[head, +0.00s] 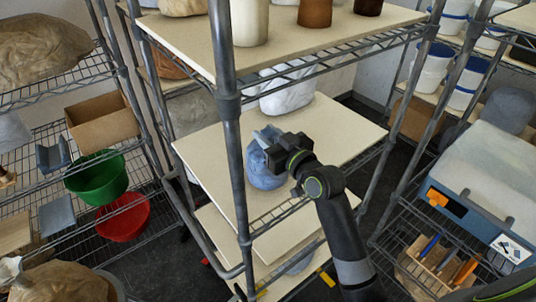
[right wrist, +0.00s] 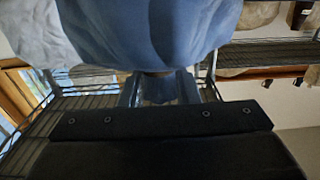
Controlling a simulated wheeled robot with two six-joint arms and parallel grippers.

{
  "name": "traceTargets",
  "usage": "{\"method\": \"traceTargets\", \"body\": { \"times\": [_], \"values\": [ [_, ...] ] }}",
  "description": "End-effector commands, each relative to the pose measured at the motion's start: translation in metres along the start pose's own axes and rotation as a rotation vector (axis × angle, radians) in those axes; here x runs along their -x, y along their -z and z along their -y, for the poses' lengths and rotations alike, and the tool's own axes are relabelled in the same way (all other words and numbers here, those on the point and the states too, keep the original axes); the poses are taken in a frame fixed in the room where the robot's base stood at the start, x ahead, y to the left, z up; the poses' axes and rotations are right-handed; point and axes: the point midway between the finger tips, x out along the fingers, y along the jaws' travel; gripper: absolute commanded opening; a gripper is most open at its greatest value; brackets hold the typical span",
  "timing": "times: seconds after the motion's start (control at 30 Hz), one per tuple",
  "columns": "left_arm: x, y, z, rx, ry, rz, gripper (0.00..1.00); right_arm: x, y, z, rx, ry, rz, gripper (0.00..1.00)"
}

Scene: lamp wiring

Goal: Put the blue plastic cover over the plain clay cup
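The blue plastic cover (head: 264,170) is a rounded, crumpled shape on the middle board of the central rack. It fills the top of the right wrist view (right wrist: 150,30). My right gripper (head: 266,138) is at the cover's upper part, close to or touching it. In the right wrist view its two fingers (right wrist: 160,90) stand apart below the cover's edge, and I see nothing clearly clamped between them. Whether a cup is under the cover is hidden. A brown cup (head: 314,12) stands on the top board. My left gripper is out of view.
A white draped form (head: 287,92) stands behind the cover. The middle board (head: 335,130) is bare to the right. A rack post (head: 232,130) rises in front, left of the cover. Green (head: 97,180) and red (head: 123,216) bowls sit on the left rack.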

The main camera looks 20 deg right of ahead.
Motion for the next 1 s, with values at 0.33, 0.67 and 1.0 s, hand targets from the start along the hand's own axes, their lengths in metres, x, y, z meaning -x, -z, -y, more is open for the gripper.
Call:
{"method": "traceTargets", "body": {
  "times": [0.33,0.67,1.0],
  "values": [
    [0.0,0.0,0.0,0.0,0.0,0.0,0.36,0.0,0.0,0.0,0.0,0.0,0.0,0.0],
    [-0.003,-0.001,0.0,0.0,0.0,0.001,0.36,0.0,0.017,0.0,0.005,0.002,-0.004,0.0],
    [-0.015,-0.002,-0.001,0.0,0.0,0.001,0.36,0.0,0.082,0.0,0.005,0.001,-0.004,0.0]
  ]
}}
